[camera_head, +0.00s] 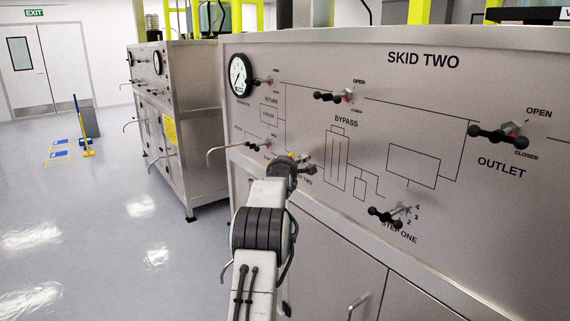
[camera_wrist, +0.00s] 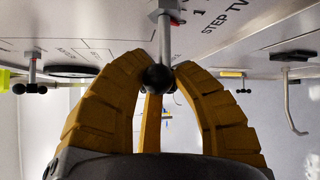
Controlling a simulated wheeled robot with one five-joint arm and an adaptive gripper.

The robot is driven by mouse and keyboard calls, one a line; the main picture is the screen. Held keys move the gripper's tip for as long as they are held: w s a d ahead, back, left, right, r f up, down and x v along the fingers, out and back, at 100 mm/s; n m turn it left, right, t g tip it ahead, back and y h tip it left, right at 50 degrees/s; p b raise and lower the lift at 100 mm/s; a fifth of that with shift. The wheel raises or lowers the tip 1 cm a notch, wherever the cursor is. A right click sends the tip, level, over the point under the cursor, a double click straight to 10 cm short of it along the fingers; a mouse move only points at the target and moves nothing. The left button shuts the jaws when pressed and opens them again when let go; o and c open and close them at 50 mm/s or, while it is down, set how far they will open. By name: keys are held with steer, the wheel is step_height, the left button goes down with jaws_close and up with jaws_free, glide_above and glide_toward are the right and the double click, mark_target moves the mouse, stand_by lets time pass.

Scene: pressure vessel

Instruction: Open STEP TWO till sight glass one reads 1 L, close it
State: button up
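The STEP TWO valve handle, a T-bar with black ball ends (camera_wrist: 158,78) on a silver stem with a reddish piece, stands out from the panel in the wrist view. The partly cut label STEP TWO (camera_wrist: 224,18) is beside it. My gripper's yellow fingers (camera_wrist: 160,72) curve in close on both sides of the near ball, with a third finger behind it. In the head view my gripper (camera_head: 300,162) is at this handle and hides most of it. One dark ball (camera_head: 311,171) pokes out on the right. I cannot make out sight glass one or any level.
The SKID TWO panel (camera_head: 420,90) also carries the STEP ONE handle (camera_head: 386,215), OUTLET handle (camera_head: 498,134), an upper handle (camera_head: 333,96) and a round gauge (camera_head: 239,75). A bent hook-like bar (camera_head: 222,151) juts out left of my arm.

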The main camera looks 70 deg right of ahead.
steer(key=shift+r, duration=0.1)
jaws_close()
steer(key=shift+f+b, duration=0.3)
steer(key=shift+b, duration=0.8)
steer(key=shift+m+h+b, duration=0.3)
steer(key=shift+b, duration=0.9)
steer(key=shift+h+b, duration=0.3)
steer(key=shift+b, duration=0.75)
steer(key=m+b, duration=0.1)
steer(key=b, duration=0.2)
steer(key=shift+a+h, duration=0.1)
steer(key=shift+h, duration=0.3)
steer(key=shift+r+m+t+h+b, duration=0.1)
steer(key=shift+m+t+h+b, duration=0.25)
steer(key=shift+b, duration=0.7)
steer(key=shift+r+m+h+b, duration=0.25)
steer(key=shift+h+b, duration=0.1)
steer(key=shift+r, duration=0.1)
